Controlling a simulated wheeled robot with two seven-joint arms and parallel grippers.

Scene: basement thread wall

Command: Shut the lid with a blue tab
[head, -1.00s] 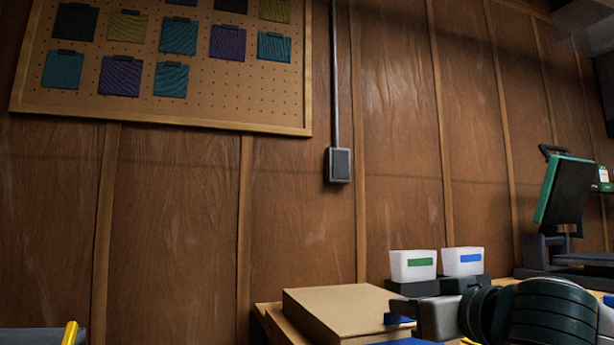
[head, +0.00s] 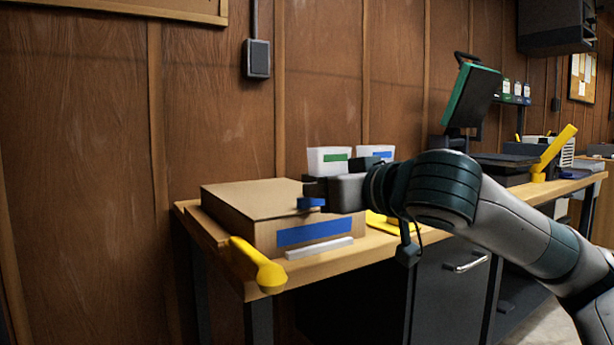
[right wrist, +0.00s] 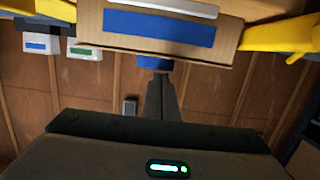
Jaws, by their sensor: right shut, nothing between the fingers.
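A tan cardboard box (head: 225,209) stands on the wooden bench. Its lid (head: 260,193) lies flat over the top and looks shut. The blue tab (head: 310,203) sticks out at the lid's front edge, and a blue label (head: 315,230) is on the box front. My right gripper (head: 314,190) is shut and empty, right by the tab; whether it touches is unclear. In the right wrist view, the shut fingers (right wrist: 162,92) point at the blue tab (right wrist: 155,63) below the box front (right wrist: 232,38). My left gripper is not in view.
Two white bins (head: 328,160) with green and blue labels stand behind my right arm. A yellow handle-like object (head: 258,265) juts over the bench's front left. A green-and-black raised panel (head: 472,97) and a yellow lever (head: 553,150) stand further right.

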